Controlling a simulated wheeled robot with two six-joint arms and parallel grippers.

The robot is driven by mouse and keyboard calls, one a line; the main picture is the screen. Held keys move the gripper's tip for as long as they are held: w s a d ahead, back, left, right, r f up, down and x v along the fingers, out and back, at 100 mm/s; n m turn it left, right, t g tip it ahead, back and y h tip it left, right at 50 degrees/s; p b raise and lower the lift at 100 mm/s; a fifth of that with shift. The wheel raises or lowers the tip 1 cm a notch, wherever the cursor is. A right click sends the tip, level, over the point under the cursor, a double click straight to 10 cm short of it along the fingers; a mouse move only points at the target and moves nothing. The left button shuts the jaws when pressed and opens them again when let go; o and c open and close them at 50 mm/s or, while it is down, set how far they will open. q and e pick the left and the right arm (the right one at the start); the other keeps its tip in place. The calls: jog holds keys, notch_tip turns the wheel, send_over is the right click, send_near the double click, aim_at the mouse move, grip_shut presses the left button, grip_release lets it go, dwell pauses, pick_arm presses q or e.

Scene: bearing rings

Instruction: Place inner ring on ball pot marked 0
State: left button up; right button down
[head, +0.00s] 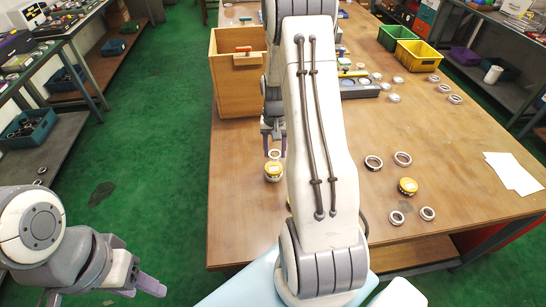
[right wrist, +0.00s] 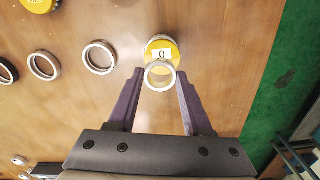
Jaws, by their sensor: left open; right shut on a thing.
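The ball pot marked 0 is yellow with a white label (right wrist: 163,45) in the right wrist view. In the head view it is a small yellow pot (head: 273,172) near the table's left edge. My right gripper (right wrist: 160,82) is shut on a silver inner ring (right wrist: 147,77), held between its purple fingertips. The ring overlaps the pot's near edge in the right wrist view, and in the head view the ring (head: 274,153) shows just above the pot. I cannot tell whether they touch. My left gripper (head: 128,288) is open and empty, off the table's left side.
Several loose rings lie on the table, such as a silver ring (right wrist: 99,57) beside the pot. Another yellow pot (head: 407,186) stands at right. A wooden box (head: 228,90) stands behind my right gripper. Green and yellow bins (head: 418,56) stand at the back right.

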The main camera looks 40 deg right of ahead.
aim_at(274, 166)
jog(key=shift+w+a+f, duration=0.15)
jog(key=shift+w+f, duration=0.05)
notch_tip(274, 166, down, 3)
jog(key=shift+f+p, duration=0.15)
jog(key=shift+p, duration=0.3)
jog(key=shift+f, duration=0.3)
jog(key=shift+f, duration=0.2)
jog(key=shift+c, duration=1.6)
grip_release()
